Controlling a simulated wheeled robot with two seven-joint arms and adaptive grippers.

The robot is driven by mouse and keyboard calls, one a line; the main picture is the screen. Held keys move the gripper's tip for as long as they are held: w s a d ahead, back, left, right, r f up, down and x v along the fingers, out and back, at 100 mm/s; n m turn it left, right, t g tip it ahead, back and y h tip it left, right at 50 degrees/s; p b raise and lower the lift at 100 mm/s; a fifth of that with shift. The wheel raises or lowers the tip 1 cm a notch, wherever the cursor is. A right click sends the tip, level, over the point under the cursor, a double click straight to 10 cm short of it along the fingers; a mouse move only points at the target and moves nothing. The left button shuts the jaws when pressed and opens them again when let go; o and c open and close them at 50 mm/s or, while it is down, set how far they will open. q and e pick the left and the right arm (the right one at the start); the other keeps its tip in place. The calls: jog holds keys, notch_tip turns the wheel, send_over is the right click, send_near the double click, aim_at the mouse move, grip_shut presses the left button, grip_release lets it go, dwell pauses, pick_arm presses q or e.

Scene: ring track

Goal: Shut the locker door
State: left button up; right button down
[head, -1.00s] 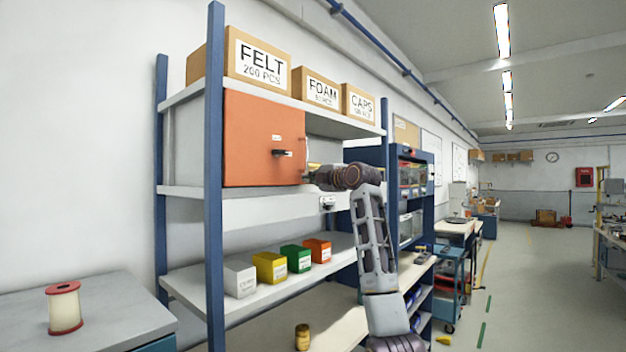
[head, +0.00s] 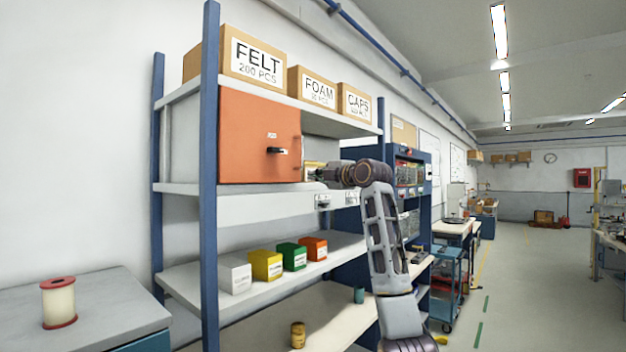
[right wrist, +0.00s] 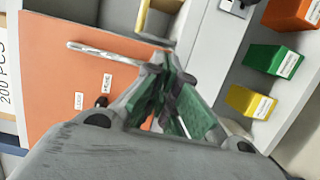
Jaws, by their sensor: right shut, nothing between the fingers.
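The orange locker door (head: 258,138) is on the upper shelf of the blue-post rack, with a dark and silver handle (head: 277,151) on its face. The door face looks nearly parallel to the shelf front; I cannot tell whether it is flush. The door also fills the left of the right wrist view (right wrist: 60,90), with its handle (right wrist: 115,53) there. My right gripper (head: 308,173) is shut and empty beside the door's right edge; its fingertips (right wrist: 162,62) show close to the door in the wrist view. I cannot tell whether they touch it. My left gripper is out of view.
Cardboard boxes (head: 253,60) stand on the shelf above. Small bins, including a green one (head: 291,256), stand on the shelf below. A spool (head: 58,302) sits on a grey cabinet at left. The aisle floor at right is clear.

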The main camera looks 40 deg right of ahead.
jog(key=s+d+b, duration=0.1)
jog(key=s+b, duration=0.1)
jog(key=s, duration=0.4)
jog(key=shift+s, duration=0.3)
dwell(0.3)
